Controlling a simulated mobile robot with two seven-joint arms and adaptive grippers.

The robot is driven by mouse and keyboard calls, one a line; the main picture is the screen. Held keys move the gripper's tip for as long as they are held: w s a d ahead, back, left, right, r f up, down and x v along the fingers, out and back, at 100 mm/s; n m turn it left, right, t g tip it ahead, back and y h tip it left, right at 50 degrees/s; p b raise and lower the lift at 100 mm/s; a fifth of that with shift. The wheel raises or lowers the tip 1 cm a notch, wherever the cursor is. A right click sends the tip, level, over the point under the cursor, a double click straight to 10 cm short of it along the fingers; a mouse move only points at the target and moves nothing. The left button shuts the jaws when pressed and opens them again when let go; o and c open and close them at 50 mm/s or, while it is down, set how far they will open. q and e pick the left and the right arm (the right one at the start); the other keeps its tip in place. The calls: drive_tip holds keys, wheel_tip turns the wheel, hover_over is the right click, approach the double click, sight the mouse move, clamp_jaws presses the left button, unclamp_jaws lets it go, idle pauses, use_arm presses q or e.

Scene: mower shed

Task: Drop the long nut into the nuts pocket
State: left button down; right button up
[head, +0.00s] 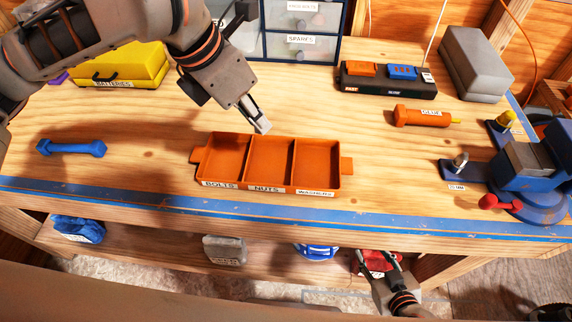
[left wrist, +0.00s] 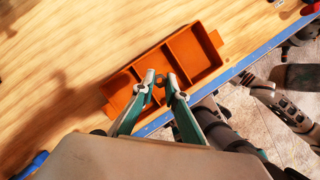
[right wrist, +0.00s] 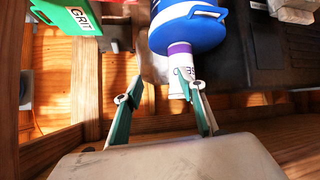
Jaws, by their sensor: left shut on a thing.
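The orange tray (head: 247,160) has three pockets labelled BOLTS, NUTS and WASHERS from left to right, and all look empty. It also shows in the left wrist view (left wrist: 205,78). My left gripper (head: 261,126) points down over the tray's back wall, near the back of the nuts pocket (head: 269,163). In the left wrist view the left gripper (left wrist: 164,84) is shut on a small dark piece, apparently the long nut (left wrist: 160,80); the fingers mostly hide it in the head view. My right gripper (head: 378,262) is open and empty below the bench's front edge.
A blue dumbbell-shaped part (head: 71,148) lies left of the tray. A yellow case (head: 119,68) and drawers (head: 301,45) stand behind. Bench around the tray is clear.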

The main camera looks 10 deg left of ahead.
use_arm(q)
wheel_tip(320, 180, down, 3)
drive_tip(key=b, duration=0.4)
drive_tip(key=shift+f, duration=0.15)
drive_tip(key=c, duration=2)
unclamp_jaws()
drive_tip(key=shift+o, duration=0.2)
drive_tip(key=v, duration=1.2)
drive_tip(key=shift+f, duration=0.1)
